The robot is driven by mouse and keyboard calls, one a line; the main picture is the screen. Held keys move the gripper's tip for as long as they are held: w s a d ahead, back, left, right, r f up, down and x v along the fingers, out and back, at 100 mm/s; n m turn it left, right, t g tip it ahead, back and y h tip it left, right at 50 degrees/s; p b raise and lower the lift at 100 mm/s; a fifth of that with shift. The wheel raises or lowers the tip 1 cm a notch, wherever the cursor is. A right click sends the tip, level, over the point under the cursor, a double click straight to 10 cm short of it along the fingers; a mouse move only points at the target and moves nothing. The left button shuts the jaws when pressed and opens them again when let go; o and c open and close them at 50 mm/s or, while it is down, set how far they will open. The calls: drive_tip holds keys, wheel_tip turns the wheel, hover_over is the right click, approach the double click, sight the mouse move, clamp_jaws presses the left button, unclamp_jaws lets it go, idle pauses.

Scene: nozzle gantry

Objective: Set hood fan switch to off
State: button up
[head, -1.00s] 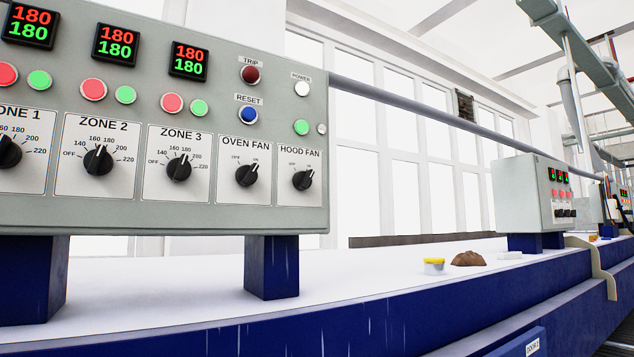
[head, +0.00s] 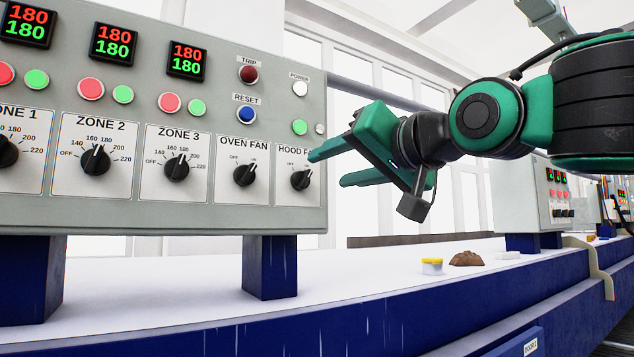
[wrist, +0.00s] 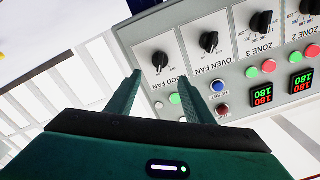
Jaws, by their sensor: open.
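The hood fan switch (head: 300,180) is a black rotary knob on a white label at the lower right of the grey control panel (head: 225,215). Its white mark points up and right, toward the ON side. My gripper (head: 328,168) is green, open and empty, at the panel's right edge beside the knob. Its upper finger covers part of the HOOD FAN lettering. In the wrist view the knob (wrist: 159,60) appears upside down, just beyond and between the open fingertips (wrist: 160,77). I see no grip on it; the exact distance is unclear.
The oven fan knob (head: 245,174) sits immediately left. The blue reset button (head: 247,114), red trip lamp (head: 248,74) and a green button (head: 300,127) are above. A yellow-lidded tub (head: 432,266) and brown lump (head: 467,259) lie on the white surface below.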

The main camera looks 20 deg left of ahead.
sight(309, 176)
drive_tip(key=x, duration=0.9)
drive_tip(key=shift+f, duration=0.1)
drive_tip(key=shift+d, duration=0.1)
